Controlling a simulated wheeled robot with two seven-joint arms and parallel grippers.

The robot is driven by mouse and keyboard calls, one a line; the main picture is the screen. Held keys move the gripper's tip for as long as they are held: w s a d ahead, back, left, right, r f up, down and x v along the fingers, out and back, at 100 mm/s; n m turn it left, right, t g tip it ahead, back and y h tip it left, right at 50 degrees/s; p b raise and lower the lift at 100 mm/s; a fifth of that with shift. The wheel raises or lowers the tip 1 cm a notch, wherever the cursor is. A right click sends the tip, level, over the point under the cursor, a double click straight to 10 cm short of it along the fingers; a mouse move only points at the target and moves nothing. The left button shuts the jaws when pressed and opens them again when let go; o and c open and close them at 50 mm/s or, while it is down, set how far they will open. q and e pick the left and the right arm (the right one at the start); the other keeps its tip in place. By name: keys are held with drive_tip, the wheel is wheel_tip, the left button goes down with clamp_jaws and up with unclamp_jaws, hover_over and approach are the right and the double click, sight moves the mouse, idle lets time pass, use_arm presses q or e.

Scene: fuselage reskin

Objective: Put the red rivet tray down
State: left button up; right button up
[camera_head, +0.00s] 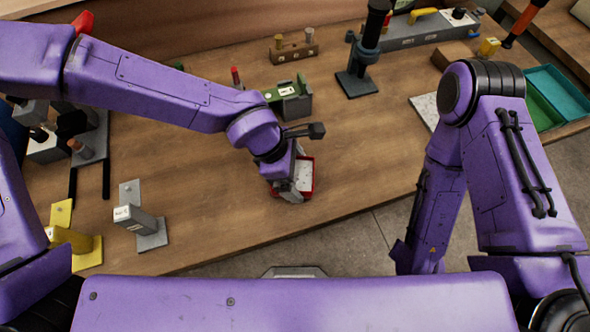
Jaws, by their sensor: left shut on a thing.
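The red rivet tray (305,177) is a small red-rimmed tray with a pale inside, near the front edge of the wooden workbench (220,220). My left gripper (292,190) reaches in from the left and is shut on the tray's left side. The gripper hides part of the tray. I cannot tell whether the tray touches the bench top. My right arm is folded at the right, and its gripper does not show clearly in this view.
A green and grey fixture (290,98) stands behind the tray. A dark post on a base (357,80) stands farther back. Grey (142,222) and yellow (80,243) brackets stand at front left. Green and teal bins (555,95) lie at right. Bench right of the tray is clear.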

use_arm(q)
drive_tip(key=shift+s, duration=0.15)
drive_tip(key=o, duration=0.8)
drive_tip(key=shift+a+r, duration=0.1)
drive_tip(key=shift+r, duration=0.25)
drive_tip(key=v, duration=1.1)
drive_tip(key=shift+r+p, duration=0.25)
drive_tip(key=shift+p, duration=0.05)
drive_tip(key=shift+a, duration=0.1)
